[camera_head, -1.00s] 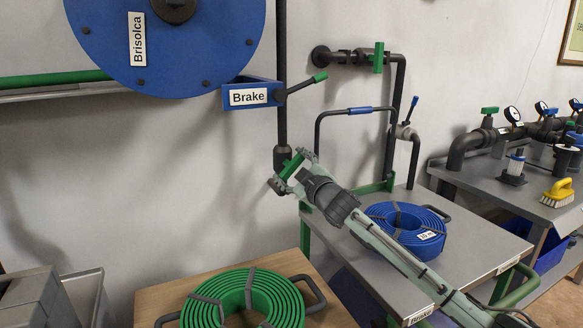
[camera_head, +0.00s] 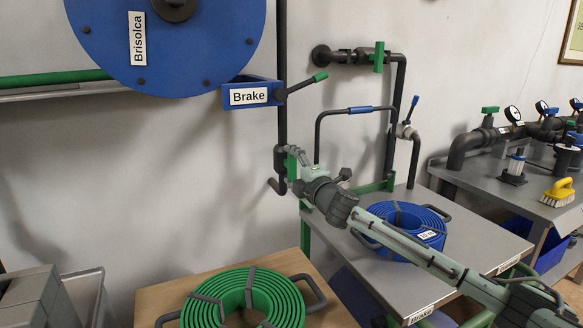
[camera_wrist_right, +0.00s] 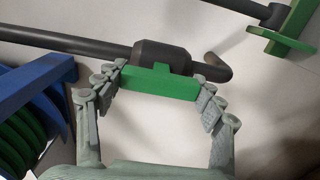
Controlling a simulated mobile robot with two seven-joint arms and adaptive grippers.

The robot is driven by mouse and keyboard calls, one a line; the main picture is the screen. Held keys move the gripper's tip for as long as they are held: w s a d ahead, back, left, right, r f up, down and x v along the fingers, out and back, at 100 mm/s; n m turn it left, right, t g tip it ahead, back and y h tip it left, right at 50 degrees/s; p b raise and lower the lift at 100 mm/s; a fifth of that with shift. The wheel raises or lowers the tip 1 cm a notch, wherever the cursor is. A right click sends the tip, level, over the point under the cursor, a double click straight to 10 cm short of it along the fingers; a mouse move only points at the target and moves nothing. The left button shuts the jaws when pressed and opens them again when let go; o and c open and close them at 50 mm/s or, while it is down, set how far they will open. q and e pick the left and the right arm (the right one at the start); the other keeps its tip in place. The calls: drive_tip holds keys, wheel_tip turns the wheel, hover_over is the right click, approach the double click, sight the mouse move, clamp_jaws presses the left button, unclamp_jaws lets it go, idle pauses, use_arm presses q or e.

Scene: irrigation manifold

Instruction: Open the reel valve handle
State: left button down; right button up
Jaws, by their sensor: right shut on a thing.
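The reel valve (camera_head: 279,158) is a dark body low on the vertical pipe beside the reel. Its green handle (camera_head: 292,164) stands nearly upright in the head view. In the right wrist view the handle (camera_wrist_right: 160,82) is a green bar about parallel to the dark pipe. My right gripper (camera_head: 297,166) is shut on it. The wrist view shows the right gripper's fingers (camera_wrist_right: 162,88) at the two ends of the bar. The gripper partly hides the handle in the head view. My left gripper is not in view.
A steel table (camera_head: 470,255) with a blue hose coil (camera_head: 408,218) lies under my right arm. A green hose coil (camera_head: 247,298) sits in front on a wooden top.

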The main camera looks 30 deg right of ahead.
drive_tip(key=shift+f+n, duration=0.1)
drive_tip(key=shift+n, duration=0.3)
drive_tip(key=o, duration=1.2)
drive_tip(key=s, duration=1.2)
drive_tip(key=shift+a, duration=0.3)
